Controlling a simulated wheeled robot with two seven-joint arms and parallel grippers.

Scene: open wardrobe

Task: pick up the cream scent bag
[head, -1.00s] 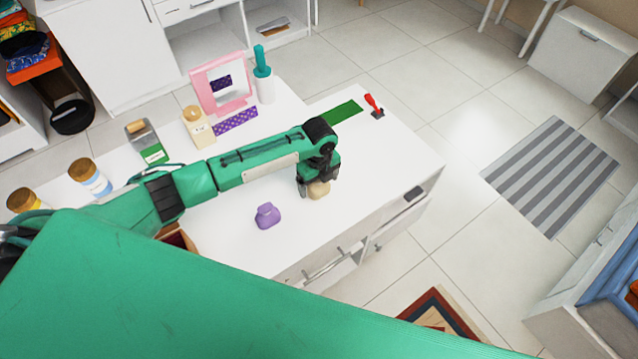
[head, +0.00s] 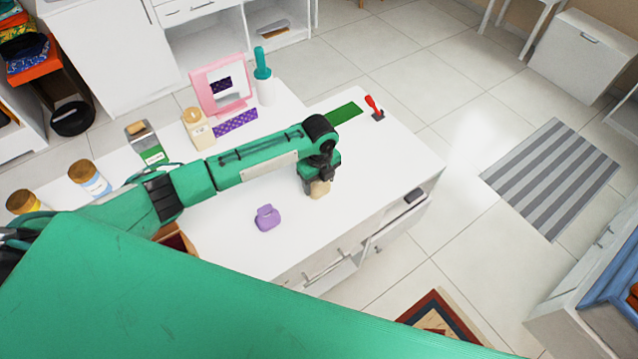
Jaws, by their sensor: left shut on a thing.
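The cream scent bag (head: 320,188) is a small beige pouch at the tip of my left gripper (head: 316,184), over the right part of the white cabinet top (head: 370,190). My left gripper points down and is shut on the bag, with its fingers hiding the bag's upper part. I cannot tell whether the bag still touches the surface. A similar purple bag (head: 267,217) stands apart on the cabinet top, to the left and nearer. My right gripper is not in view.
Behind my left arm stand a pink-framed mirror (head: 221,85), a teal-capped bottle (head: 263,76), a cream bottle (head: 198,128) and several jars. A green mat (head: 344,113) and a red-handled item (head: 373,107) lie at the far right. An open drawer (head: 401,217) juts from the front.

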